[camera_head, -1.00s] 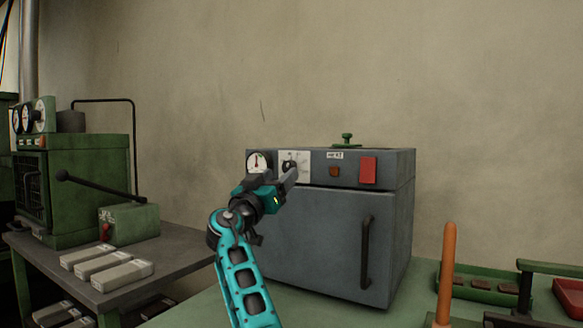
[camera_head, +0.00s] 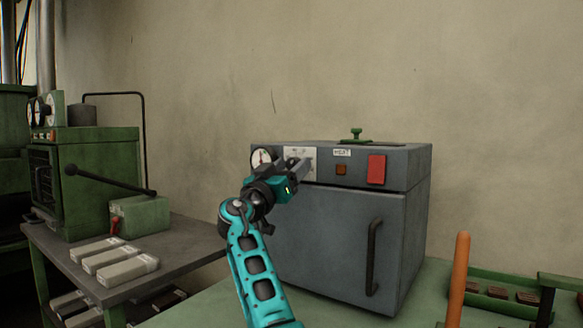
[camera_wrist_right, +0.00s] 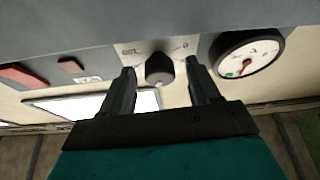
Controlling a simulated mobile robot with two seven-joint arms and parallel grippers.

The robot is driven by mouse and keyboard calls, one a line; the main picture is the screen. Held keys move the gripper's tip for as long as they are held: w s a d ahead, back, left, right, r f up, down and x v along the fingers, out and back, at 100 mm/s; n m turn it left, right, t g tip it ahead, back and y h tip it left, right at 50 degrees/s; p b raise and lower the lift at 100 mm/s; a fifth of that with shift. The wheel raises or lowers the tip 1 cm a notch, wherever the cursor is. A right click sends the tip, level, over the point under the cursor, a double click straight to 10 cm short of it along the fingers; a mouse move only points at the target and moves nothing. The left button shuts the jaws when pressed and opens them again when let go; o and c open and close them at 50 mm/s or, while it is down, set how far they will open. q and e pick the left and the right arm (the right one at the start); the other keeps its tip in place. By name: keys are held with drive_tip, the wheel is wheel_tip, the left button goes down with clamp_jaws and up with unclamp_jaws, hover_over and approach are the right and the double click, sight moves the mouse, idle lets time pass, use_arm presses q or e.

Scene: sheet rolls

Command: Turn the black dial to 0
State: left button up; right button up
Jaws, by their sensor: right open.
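The black dial (camera_wrist_right: 159,69) sits on a pale scale plate of the grey oven's front panel. In the right wrist view the scale has a 0 at its right and what looks like 250 at its left; the dial's exact setting is too small to read. My right gripper (camera_wrist_right: 160,80) is open, with one finger on each side of the dial and visible gaps between. In the head view my right gripper (camera_head: 301,168) is at the scale plate (camera_head: 299,152) and hides most of the dial. My left gripper is not in view.
On the oven (camera_head: 340,240), a round gauge (camera_head: 261,160) is left of the dial. A brown button (camera_head: 341,169) and red switch (camera_head: 376,169) are to its right. An orange upright handle (camera_head: 458,280) stands at the front right. A metal table (camera_head: 185,255) with grey blocks is left.

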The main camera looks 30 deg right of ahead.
drive_tip(key=c, duration=1)
drive_tip(key=shift+c, duration=0.2)
drive_tip(key=shift+n, duration=0.3)
